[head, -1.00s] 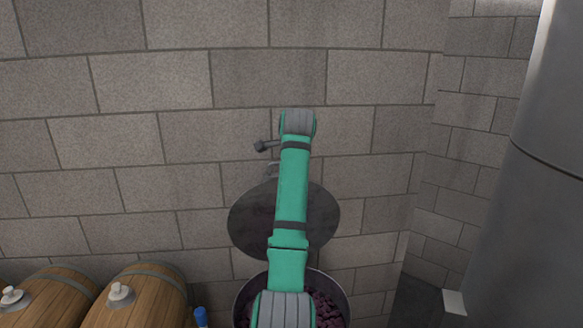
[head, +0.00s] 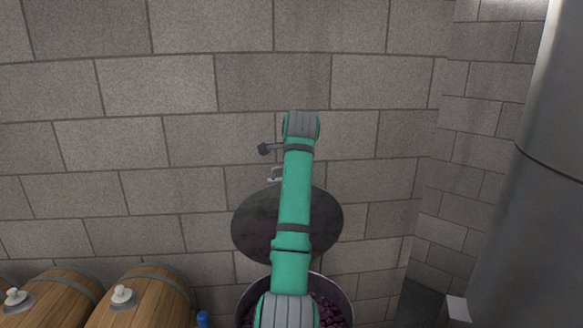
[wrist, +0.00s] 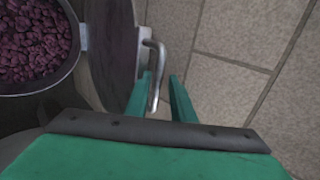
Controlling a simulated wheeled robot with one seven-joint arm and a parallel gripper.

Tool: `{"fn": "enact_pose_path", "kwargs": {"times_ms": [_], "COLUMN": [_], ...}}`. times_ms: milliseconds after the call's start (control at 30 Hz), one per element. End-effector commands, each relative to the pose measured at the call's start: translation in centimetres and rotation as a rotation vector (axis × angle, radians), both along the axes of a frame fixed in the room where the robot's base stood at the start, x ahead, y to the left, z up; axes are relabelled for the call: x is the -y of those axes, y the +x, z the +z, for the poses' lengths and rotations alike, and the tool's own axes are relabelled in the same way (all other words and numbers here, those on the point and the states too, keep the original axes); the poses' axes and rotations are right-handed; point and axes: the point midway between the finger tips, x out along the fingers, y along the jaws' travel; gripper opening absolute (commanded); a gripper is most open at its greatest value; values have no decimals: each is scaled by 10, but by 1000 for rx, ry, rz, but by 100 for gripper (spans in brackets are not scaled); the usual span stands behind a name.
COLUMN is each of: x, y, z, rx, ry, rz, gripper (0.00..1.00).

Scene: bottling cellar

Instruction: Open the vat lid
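The vat (head: 243,309) stands at the bottom of the head view, with dark purple grapes inside, partly behind my arm. Its round grey lid (head: 258,226) is swung up behind the vat, near the wall, and leaves the mouth uncovered. The wrist view shows the vat's rim (wrist: 72,66) and the lid (wrist: 112,45) standing steeply beside it. The metal lid handle (wrist: 161,60) sticks out from the lid between the fingers of my gripper (wrist: 160,98). The fingers are apart, with a gap beside the handle. In the head view the handle (head: 274,174) shows, while my fingers are hidden.
Wooden barrels (head: 143,300) lie at the lower left, with a small blue object (head: 203,319) beside them. A large grey tank (head: 535,190) stands at the right. A block wall (head: 180,90) rises close behind the lid.

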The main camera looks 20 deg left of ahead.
Motion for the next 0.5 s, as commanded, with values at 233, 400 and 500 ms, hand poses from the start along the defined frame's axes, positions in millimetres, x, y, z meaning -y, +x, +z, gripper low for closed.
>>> {"fn": "enact_pose_path", "kwargs": {"times_ms": [233,400,500], "x": [4,8,12], "y": [2,-2,-10], "z": [-9,-4,6], "rx": [-13,-12,-8], "ry": [-7,-7,-5], "rz": [-6,-8,-9], "gripper": [28,28,28]}}
